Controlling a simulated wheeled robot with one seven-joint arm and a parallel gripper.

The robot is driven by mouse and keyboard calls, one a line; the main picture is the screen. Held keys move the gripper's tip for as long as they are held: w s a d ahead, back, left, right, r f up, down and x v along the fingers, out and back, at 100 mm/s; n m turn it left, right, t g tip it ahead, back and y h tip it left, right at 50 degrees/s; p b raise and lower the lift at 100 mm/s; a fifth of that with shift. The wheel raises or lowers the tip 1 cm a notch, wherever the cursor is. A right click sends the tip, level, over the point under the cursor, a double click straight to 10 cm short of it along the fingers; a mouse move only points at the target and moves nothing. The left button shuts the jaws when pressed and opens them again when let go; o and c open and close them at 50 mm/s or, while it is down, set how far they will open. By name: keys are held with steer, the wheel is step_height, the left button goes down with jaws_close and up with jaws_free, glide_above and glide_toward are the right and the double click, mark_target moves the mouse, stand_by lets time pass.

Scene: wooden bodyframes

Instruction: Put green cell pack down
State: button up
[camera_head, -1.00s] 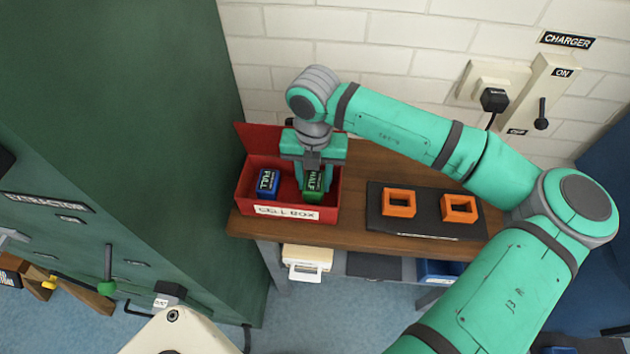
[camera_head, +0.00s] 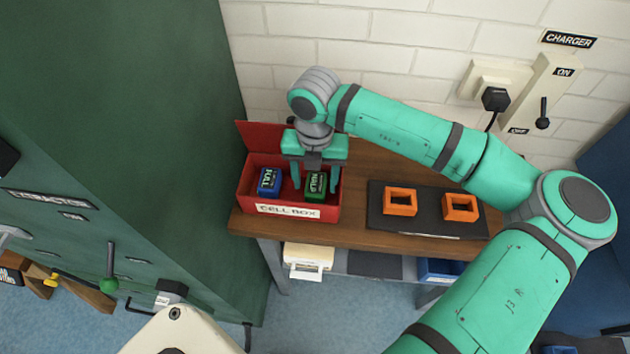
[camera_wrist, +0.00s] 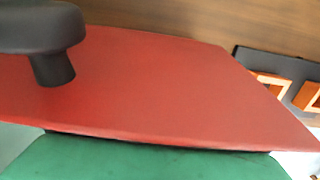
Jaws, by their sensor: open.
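The green cell pack (camera_head: 315,185), with a dark label reading HALF, rests in the right part of the red cell box (camera_head: 292,211). My gripper (camera_head: 315,180) is open above and around it, with one finger on each side; I cannot tell whether a finger touches it. The blue cell pack (camera_head: 269,181), labelled FULL, is in the left part of the same box. In the wrist view a green surface (camera_wrist: 150,166), likely the pack, fills the bottom edge, with a red box surface (camera_wrist: 170,90) beyond it and a dark finger at the upper left.
The box stands on the left end of a wooden table (camera_head: 365,160). A black tray (camera_head: 430,222) with two orange square frames (camera_head: 400,201) lies to the right. A green cabinet (camera_head: 120,120) rises close on the left. A white brick wall with a charger lever (camera_head: 543,112) is behind.

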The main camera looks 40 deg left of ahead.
mark_target(315, 183)
step_height(315, 183, up, 11)
steer(key=shift+r, duration=0.2)
stand_by(0.6)
